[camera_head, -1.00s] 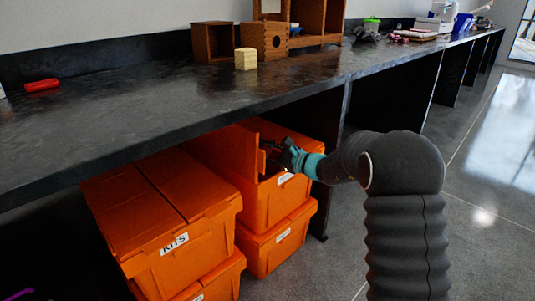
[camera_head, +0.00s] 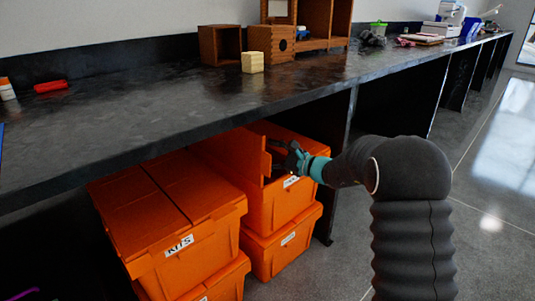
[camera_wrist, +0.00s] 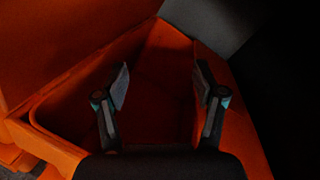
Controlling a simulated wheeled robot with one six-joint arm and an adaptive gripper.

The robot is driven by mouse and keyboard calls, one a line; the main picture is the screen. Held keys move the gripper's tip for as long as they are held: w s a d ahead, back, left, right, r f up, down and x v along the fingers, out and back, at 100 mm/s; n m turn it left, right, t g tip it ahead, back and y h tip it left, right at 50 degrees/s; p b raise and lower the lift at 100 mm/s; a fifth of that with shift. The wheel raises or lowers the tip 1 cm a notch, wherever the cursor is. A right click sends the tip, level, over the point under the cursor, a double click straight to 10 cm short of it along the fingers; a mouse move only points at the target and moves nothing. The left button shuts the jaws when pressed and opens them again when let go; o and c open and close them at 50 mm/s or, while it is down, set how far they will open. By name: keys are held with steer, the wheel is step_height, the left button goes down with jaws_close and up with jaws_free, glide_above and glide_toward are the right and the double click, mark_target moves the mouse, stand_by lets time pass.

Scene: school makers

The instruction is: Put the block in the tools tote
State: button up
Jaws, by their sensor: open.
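A pale yellow wooden block (camera_head: 252,62) stands on the dark counter, in front of the wooden boxes. Below the counter, an orange tote (camera_head: 268,210) with a raised lid flap sits on top of another tote; its label is too small to read, so I cannot tell if it is the tools tote. My gripper (camera_head: 279,157) is at this tote's open top, well below and apart from the block. In the wrist view my gripper (camera_wrist: 162,82) is open, its two fingers spread over the tote's dark interior, with nothing visible between them. The block is not in the wrist view.
A closed orange tote labelled KITS (camera_head: 178,246) stands to the left on another tote. The counter (camera_head: 150,115) overhangs the totes, with a dark support panel (camera_head: 340,165) at their right. Wooden boxes (camera_head: 270,42) and a red object (camera_head: 51,86) are on the counter. Floor is clear at right.

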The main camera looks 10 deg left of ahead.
steer(key=v, duration=1.1)
steer(key=s+f+n+g+h, duration=0.35)
steer(key=s+f, duration=0.25)
steer(key=f, duration=0.2)
steer(key=s+d+n+g+h+p, duration=0.1)
steer(key=s+d+n+g+h, duration=0.15)
steer(key=s, duration=0.45)
steer(key=s+d+n+g+h+p, duration=0.1)
steer(key=s+d+n+h, duration=0.15)
steer(key=s, duration=0.45)
steer(key=s+d+r+n+t+h+p, duration=0.1)
steer(key=s+d+r+n+h+p, duration=0.15)
steer(key=s+d+r, duration=0.35)
steer(key=s+d+r+n+t+h+p, duration=0.1)
steer(key=s+d+r+n+h+p, duration=0.1)
steer(key=s+d+r+n+h, duration=0.45)
steer(key=s+r+m+t+y+p, duration=0.1)
steer(key=s+r+t+p, duration=0.2)
steer(key=s+r, duration=0.3)
steer(key=shift+s+r, duration=0.2)
steer(key=shift+s, duration=0.2)
steer(key=shift+d, duration=0.1)
